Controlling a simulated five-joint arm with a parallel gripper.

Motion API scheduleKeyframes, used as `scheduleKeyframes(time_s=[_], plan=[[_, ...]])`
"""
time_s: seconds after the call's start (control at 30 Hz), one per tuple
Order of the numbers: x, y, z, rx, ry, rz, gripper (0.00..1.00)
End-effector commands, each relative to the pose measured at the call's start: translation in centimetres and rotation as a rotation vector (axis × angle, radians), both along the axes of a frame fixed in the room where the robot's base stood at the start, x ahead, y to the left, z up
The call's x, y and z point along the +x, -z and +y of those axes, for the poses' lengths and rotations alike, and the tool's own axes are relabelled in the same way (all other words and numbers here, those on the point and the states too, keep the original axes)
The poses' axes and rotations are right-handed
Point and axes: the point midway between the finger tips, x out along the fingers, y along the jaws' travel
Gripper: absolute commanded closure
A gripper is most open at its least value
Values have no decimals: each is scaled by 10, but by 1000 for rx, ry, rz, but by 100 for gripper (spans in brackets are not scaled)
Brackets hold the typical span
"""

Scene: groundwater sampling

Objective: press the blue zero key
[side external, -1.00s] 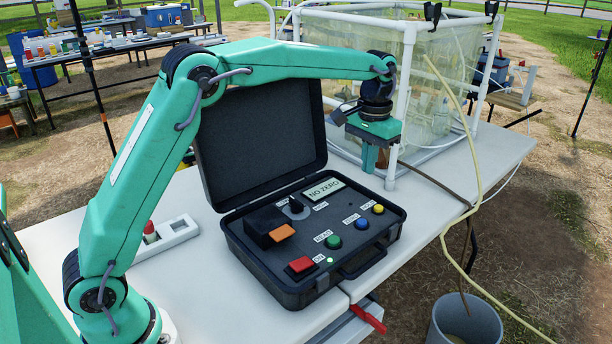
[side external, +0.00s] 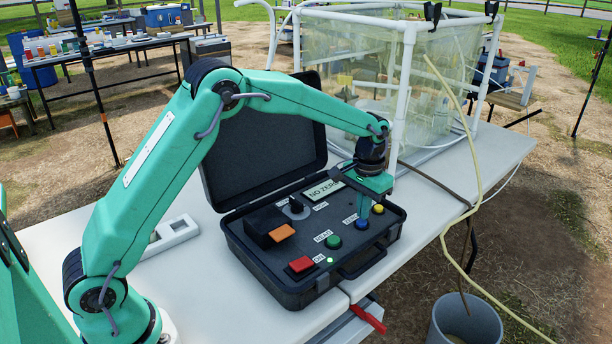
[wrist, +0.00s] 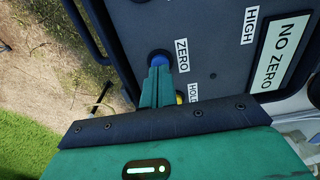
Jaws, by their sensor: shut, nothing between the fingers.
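The blue zero key (side external: 362,225) is a round button on the dark panel of the open case, between the green key (side external: 333,241) and the yellow key (side external: 378,209). My gripper (side external: 363,216) is shut and empty, its fingers pointing down at the blue key. In the wrist view, the fingertips (wrist: 160,66) overlap the near part of the blue key (wrist: 158,55), beside the ZERO label (wrist: 182,56). I cannot tell whether the tips touch it or hover just above. The display (wrist: 283,52) reads NO ZERO.
A red key (side external: 301,265) and an orange part (side external: 282,232) sit on the panel's left. The raised case lid (side external: 255,140) stands behind. A clear tank in a white pipe frame (side external: 401,100) is at the back right. The white table (side external: 190,275) is mostly clear at left.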

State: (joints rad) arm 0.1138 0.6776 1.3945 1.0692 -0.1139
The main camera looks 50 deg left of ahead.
Motion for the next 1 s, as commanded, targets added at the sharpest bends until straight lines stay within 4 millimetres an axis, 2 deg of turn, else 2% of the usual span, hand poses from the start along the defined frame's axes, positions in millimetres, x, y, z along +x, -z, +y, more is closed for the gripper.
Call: scheduleKeyframes(time_s=[0.2,0.57,0.77,1.0], plan=[[0,11,0,0,0,2,100],[0,13,0,0,0,1,100],[0,31,0,0,0,2,100],[-1,35,0,1,0,5,100]])
